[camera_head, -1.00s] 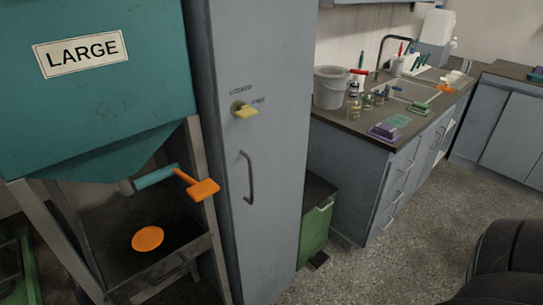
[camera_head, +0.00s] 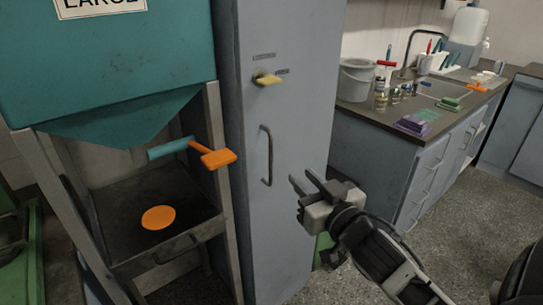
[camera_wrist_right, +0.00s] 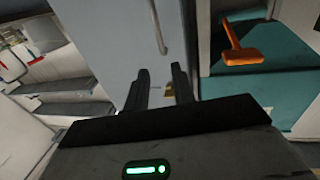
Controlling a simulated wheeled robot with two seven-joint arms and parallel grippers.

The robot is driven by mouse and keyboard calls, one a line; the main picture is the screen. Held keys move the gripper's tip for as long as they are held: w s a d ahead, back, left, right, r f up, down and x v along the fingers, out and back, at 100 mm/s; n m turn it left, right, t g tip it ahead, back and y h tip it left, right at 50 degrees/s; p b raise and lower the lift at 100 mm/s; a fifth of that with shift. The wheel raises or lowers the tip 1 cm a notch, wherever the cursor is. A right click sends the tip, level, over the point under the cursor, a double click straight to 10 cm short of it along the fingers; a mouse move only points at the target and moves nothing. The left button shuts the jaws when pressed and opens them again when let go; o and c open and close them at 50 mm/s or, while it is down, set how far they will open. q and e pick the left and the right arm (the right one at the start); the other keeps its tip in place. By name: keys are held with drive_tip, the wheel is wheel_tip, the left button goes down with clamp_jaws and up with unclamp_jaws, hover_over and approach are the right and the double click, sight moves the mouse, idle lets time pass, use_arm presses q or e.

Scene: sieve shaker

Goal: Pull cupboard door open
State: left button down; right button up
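The tall grey cupboard door (camera_head: 290,130) stands in the middle of the head view and looks shut. Its dark vertical bar handle (camera_head: 267,156) is on the door's left side, with a yellow turn latch (camera_head: 268,79) above it. In the right wrist view the handle (camera_wrist_right: 158,28) shows at the top, beyond the fingers. My right gripper (camera_head: 302,181) is open and empty, in front of the door, to the right of and slightly below the handle, apart from it. The right wrist view shows its two fingers (camera_wrist_right: 158,88) spread. My left gripper is not in view.
A teal hopper (camera_head: 110,70) on a metal frame stands left of the cupboard, with an orange-handled lever (camera_head: 218,159) sticking out near the door. A counter (camera_head: 385,125) with a grey bucket (camera_head: 356,80) and a sink is at the right. Speckled floor in front is clear.

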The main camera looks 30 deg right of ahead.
sight(272, 146)
drive_tip(key=w, duration=0.5)
drive_tip(key=w+d+p, duration=0.1)
drive_tip(key=w, duration=0.9)
drive_tip(key=shift+w+d+f, duration=0.1)
drive_tip(key=shift+w+d, duration=0.05)
drive_tip(key=shift+d, duration=0.25)
clamp_jaws()
